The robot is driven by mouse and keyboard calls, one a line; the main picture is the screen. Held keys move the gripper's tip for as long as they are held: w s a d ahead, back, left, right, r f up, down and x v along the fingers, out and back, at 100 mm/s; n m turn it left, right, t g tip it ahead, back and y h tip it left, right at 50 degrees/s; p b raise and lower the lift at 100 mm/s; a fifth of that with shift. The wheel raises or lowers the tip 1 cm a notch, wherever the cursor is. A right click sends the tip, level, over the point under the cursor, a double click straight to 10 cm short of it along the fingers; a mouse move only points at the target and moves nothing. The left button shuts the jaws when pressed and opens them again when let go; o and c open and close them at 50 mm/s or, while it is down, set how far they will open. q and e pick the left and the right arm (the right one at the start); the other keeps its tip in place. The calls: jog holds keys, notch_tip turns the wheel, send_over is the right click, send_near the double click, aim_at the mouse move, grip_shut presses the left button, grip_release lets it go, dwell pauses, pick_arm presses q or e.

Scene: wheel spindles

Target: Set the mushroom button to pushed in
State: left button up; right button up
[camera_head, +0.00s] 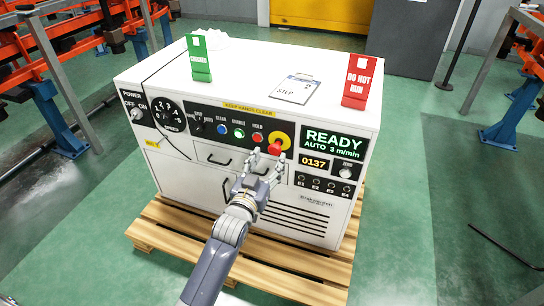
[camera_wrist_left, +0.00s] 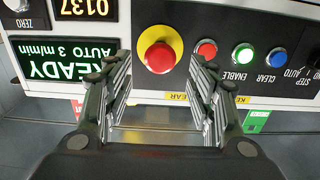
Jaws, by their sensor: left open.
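The mushroom button (camera_head: 276,148) is a red dome on a round yellow plate at the right of the black control strip. It shows whole in the left wrist view (camera_wrist_left: 160,57), where the picture is upside down. Whether it is in or out, I cannot tell for sure; the dome seems to stand proud. My left gripper (camera_head: 267,156) is open and empty, just in front of the panel and close to the button. In the wrist view the button lies between the spread fingers (camera_wrist_left: 155,68), without visible contact. My right gripper is not in view.
The white cabinet (camera_head: 180,180) stands on a wooden pallet (camera_head: 160,244). Left of the button are HOLD (camera_head: 257,137), a lit green ENABLE (camera_head: 239,133) and a blue CLEAR button (camera_head: 221,129). The display (camera_head: 331,142) reads READY. Green (camera_head: 198,60) and red (camera_head: 358,84) signs stand on top.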

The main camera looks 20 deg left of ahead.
aim_at(274, 151)
pick_arm(q)
jog(key=shift+w+b, duration=0.3)
jog(key=shift+w, duration=1.6)
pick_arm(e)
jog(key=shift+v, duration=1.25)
pick_arm(q)
jog(key=shift+c, duration=0.4)
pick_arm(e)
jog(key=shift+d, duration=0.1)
